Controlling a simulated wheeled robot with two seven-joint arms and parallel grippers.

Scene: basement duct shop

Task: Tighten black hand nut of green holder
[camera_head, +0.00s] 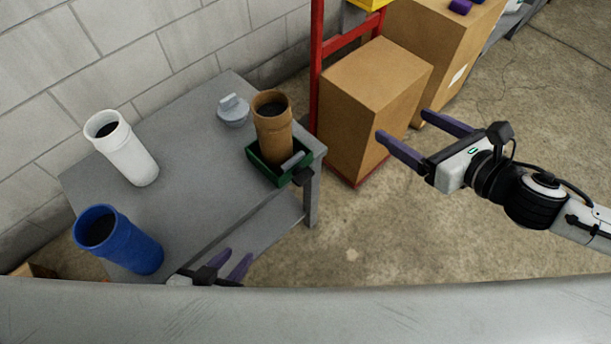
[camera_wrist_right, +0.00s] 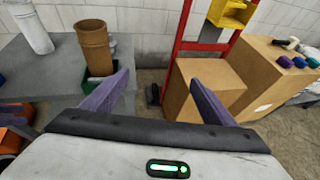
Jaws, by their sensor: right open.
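The green holder (camera_head: 253,158) sits at the right corner of the grey table, with a brown cylinder (camera_head: 274,138) standing in it. The black hand nut (camera_head: 302,176) is on the holder's right side, near the table edge, beside a grey block (camera_head: 292,161). My right gripper (camera_head: 403,124) is open and empty, raised to the right of the holder. In the right wrist view, the holder (camera_wrist_right: 88,80) is partly hidden behind the left finger; I cannot make out the nut there. My left gripper (camera_head: 239,253) is low at the table's front edge, its fingers apart and empty.
A white cylinder (camera_head: 128,150) and a blue cylinder (camera_head: 120,242) stand at the left on the table (camera_head: 195,160). A grey lidded piece (camera_head: 233,112) is behind the holder. A red rack post (camera_head: 316,70) and cardboard boxes (camera_head: 365,100) stand right of the table.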

